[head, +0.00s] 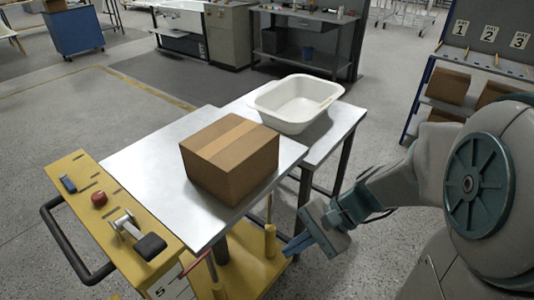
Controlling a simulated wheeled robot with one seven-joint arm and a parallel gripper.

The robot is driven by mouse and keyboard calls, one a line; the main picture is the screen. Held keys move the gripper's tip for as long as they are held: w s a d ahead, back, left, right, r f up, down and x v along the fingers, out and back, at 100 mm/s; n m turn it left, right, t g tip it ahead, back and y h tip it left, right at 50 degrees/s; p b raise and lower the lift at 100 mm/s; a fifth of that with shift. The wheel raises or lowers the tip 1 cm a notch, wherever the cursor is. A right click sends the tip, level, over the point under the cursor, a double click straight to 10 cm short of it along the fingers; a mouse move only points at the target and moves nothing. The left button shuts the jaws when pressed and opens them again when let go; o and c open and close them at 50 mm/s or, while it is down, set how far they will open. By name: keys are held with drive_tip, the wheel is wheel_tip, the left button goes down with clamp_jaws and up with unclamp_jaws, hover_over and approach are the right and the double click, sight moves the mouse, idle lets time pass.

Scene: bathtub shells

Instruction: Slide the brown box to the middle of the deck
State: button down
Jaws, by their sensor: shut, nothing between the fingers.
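The brown box (231,159) is a closed cardboard carton with a lighter tape strip across its top. It sits upright on the metal deck (153,177) of a yellow cart, close to the deck's right edge. Bare deck shows mostly to the left of the box. My gripper (290,248) is shut and empty, with blue fingers pointing left. It appears lower right of the box, beyond the deck's edge, and does not touch the box.
A white tub (296,102) stands on a second metal table (340,125) behind the deck. The yellow cart panel (110,215) at left carries a red button (99,199) and a lever (137,238). A shelf with cartons (447,87) stands at right.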

drive_tip(key=w+f+m+t+y+b, duration=0.1)
drive_tip(key=w+f+m+t+y, duration=0.1)
drive_tip(key=w+m+t+y, duration=0.4)
drive_tip(key=m+t, duration=0.7)
drive_tip(key=m, duration=0.4)
approach(259, 175)
drive_tip(key=shift+h, duration=0.4)
drive_tip(key=p+x, duration=0.1)
drive_tip(key=x, duration=0.6)
drive_tip(key=shift+s+r+p, duration=0.2)
drive_tip(key=shift+p, duration=0.1)
drive_tip(key=shift+w, duration=0.1)
